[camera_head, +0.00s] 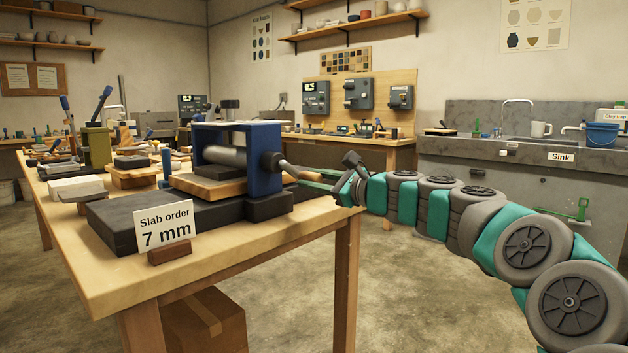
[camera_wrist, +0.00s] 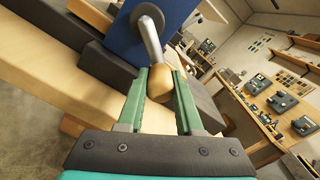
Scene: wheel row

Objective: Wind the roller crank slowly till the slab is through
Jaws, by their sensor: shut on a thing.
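The slab roller has a blue frame (camera_head: 265,170), a grey roller (camera_head: 225,156) and a dark base on the wooden table's near end. A wooden board (camera_head: 207,186) lies under the roller; I cannot make out how far the slab on it has passed. The metal crank (camera_head: 278,164) comes out of the frame's right side and ends in a wooden knob, which shows in the wrist view (camera_wrist: 159,84). My gripper (camera_head: 318,178) is at the crank's end, its green fingers shut on the knob from both sides.
A sign (camera_head: 166,228) reading "Slab order 7 mm" stands at the table's front. Tools and blocks crowd the table (camera_head: 110,283) to the left. A cardboard box (camera_head: 205,325) is under it. The floor to the right is clear up to the sink counter (camera_head: 520,158).

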